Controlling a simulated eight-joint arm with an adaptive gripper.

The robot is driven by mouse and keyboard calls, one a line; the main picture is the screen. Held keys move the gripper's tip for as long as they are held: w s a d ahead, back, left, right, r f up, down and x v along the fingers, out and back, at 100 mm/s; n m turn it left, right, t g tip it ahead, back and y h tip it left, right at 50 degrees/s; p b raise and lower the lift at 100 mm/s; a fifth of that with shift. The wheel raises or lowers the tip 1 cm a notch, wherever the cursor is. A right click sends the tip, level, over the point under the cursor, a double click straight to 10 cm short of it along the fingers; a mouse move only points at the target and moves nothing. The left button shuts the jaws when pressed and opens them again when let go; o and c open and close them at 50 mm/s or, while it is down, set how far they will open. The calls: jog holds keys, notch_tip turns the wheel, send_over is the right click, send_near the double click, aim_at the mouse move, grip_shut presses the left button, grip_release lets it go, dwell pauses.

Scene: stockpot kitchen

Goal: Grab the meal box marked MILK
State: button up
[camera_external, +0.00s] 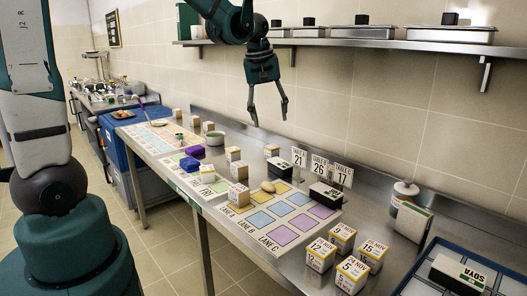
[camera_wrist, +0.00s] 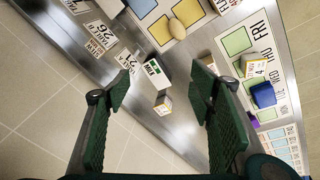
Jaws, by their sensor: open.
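The box marked MILK (camera_wrist: 154,74) is white and black with green on its label. It lies on the steel counter, between the fingers in the wrist view and beyond their tips. My gripper (camera_external: 269,118) is open and empty, pointing down, above the counter and clear of the box. In the wrist view my gripper (camera_wrist: 160,88) shows its two green fingers spread apart.
A small carton (camera_wrist: 163,105) stands close beside the MILK box. Number cards (camera_external: 318,167) stand to its right in the external view. An egg-shaped item (camera_external: 269,186) rests on the coloured lane mat (camera_external: 262,238).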

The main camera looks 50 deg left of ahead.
jog(key=w+a+f+n+g, duration=0.1)
jog(key=w+a+f+n, duration=0.25)
jog(key=w+f, duration=0.35)
jog(key=n+g, duration=0.2)
jog(key=n, duration=0.1)
send_over(280, 162)
jog(key=f, duration=1)
jog(key=shift+s+d, duration=0.15)
jog(key=shift+s, duration=0.25)
jog(key=shift+w+a+f, duration=0.15)
jog(key=shift+a+f, duration=0.05)
jog(key=shift+f, duration=0.25)
jog(key=shift+f, duration=0.1)
jog(key=shift+f, duration=1.2)
jog(key=shift+f, duration=0.15)
jog(key=shift+w+d+f, duration=0.15)
jog(key=shift+f, duration=2.3)
